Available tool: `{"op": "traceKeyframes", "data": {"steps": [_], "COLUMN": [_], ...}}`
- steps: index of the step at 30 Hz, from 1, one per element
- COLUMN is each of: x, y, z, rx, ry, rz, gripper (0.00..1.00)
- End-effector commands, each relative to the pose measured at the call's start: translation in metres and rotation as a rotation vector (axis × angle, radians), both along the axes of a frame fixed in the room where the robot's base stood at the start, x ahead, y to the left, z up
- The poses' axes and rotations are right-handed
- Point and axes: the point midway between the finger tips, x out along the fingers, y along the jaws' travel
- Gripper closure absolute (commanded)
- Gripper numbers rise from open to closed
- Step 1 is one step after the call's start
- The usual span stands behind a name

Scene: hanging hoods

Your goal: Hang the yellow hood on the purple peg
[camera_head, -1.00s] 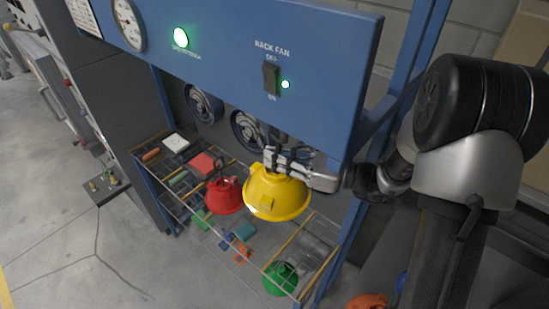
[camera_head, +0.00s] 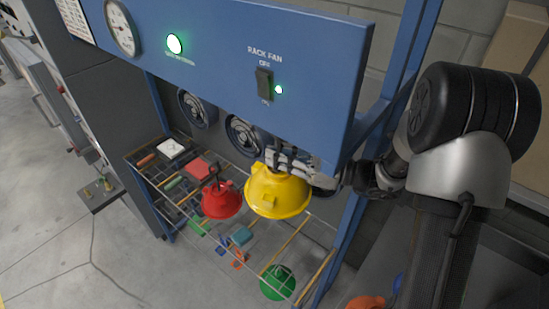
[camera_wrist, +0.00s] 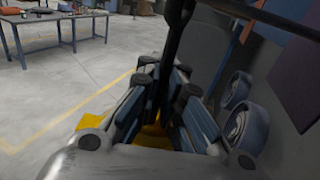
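The yellow hood (camera_head: 279,194) hangs below my gripper (camera_head: 284,158) under the blue panel. My gripper is shut on the top of the hood. In the wrist view, the fingers (camera_wrist: 160,100) close around a dark upright part, with a little yellow (camera_wrist: 150,136) showing below. The hood appears clear of the rack below. I cannot make out a purple peg in either view.
A red hood (camera_head: 221,201) with a dark hook is just left of the yellow one. A green hood (camera_head: 278,283) is lower down. The wire rack (camera_head: 150,178) holds small coloured blocks. The blue panel (camera_head: 215,45) overhangs the gripper; round fans (camera_head: 244,135) are behind.

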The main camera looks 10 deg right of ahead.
Motion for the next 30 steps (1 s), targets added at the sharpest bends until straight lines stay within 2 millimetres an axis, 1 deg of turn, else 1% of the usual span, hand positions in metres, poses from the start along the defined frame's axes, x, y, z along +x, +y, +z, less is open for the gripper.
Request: {"op": "traceKeyframes", "data": {"steps": [18, 30], "x": [0.013, 0.014], "y": [-0.013, -0.014], "z": [0.001, 0.001], "rx": [0.001, 0.001], "ry": [-0.002, -0.001], "rz": [0.000, 0.000], "gripper": [1.00, 1.00]}}
